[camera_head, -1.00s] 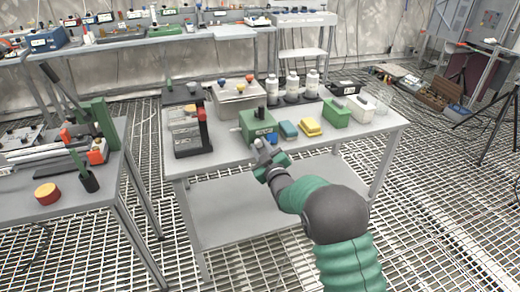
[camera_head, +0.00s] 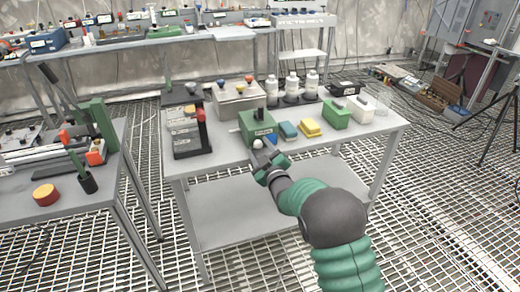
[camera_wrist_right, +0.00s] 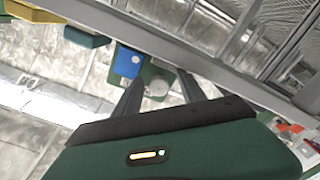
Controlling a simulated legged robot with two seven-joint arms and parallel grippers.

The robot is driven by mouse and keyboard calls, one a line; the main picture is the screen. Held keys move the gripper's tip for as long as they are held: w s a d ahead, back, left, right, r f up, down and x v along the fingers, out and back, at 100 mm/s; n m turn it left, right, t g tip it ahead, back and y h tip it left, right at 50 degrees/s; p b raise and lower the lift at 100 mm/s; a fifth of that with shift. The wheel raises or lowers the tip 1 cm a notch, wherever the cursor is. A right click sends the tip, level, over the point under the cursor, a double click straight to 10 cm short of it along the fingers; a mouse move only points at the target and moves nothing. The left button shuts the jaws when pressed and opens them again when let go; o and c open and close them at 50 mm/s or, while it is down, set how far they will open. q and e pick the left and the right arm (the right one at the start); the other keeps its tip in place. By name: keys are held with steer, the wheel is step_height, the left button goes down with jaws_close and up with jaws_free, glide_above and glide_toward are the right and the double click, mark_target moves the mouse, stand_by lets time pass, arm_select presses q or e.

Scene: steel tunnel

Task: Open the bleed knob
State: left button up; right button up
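A green box (camera_head: 257,124) with a dark top part stands near the front edge of the middle table. A pale round knob (camera_head: 257,144) is on its front, and a blue round part (camera_head: 271,138) is beside it. In the right wrist view the knob (camera_wrist_right: 158,88) shows between the two fingers, with the blue part (camera_wrist_right: 127,62) to its upper left. My right gripper (camera_head: 262,152) is open at the front of the box, with a finger on each side of the knob. I cannot tell whether the fingers touch it. My left gripper is not in view.
A black stand with a red handle (camera_head: 201,115) is to the left. Three white bottles (camera_head: 292,85) stand behind. The lower shelf (camera_head: 240,208) is bare.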

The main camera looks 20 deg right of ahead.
steer(key=shift+s+r, duration=0.1)
steer(key=shift+r, duration=0.1)
steer(key=shift+s, duration=0.35)
steer(key=s+p, duration=0.2)
steer(key=s, duration=1.4)
steer(key=shift+d, duration=0.25)
steer(key=shift+f, duration=0.1)
